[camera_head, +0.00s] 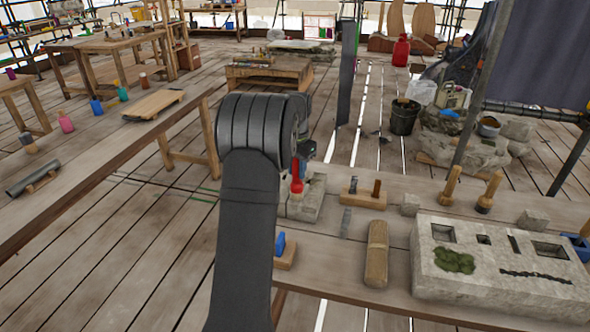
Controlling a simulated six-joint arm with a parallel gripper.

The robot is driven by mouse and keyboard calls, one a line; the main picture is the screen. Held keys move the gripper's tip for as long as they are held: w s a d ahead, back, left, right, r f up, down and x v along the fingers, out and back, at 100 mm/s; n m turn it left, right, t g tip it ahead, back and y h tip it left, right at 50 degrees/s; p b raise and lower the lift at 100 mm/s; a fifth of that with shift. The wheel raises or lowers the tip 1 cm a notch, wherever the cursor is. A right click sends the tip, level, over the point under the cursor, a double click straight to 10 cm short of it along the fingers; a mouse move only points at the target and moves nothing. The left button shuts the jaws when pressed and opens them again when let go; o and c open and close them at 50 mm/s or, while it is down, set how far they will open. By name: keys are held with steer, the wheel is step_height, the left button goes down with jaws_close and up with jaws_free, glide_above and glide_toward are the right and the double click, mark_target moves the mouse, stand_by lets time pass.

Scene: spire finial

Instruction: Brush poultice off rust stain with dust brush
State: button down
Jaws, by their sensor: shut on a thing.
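My gripper (304,157) is mostly hidden behind my own dark arm, and its fingertips are hard to make out. It is shut on a small red-handled tool (297,178), which may be the dust brush; its bristles are not clear. The tool is over or at a grey stone block (313,197) on the bench, partly covered by my arm. I cannot tell whether the tool touches the block. No poultice or rust stain can be made out on the visible part of that block.
On the bench (340,262), a large pale slab (450,287) with moss and a crack lies right. A wooden tool (377,255), a wooden rack (362,199), two upright wooden-handled tools (450,187) and a blue-topped block (284,250) stand nearby. Bare bench shows between them.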

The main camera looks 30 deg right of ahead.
steer(key=shift+w+d, duration=0.4)
steer(key=shift+w, duration=0.05)
steer(key=w+a, duration=0.3)
steer(key=shift+w+a, duration=0.25)
steer(key=shift+w, duration=0.1)
stand_by(0.6)
steer(key=shift+d, duration=0.1)
steer(key=shift+s+d, duration=0.45)
steer(key=shift+d, duration=0.3)
steer(key=shift+s+d, duration=0.45)
steer(key=shift+d, duration=0.25)
steer(key=shift+s+d, duration=0.45)
steer(key=shift+d, duration=0.3)
steer(key=shift+f, duration=0.1)
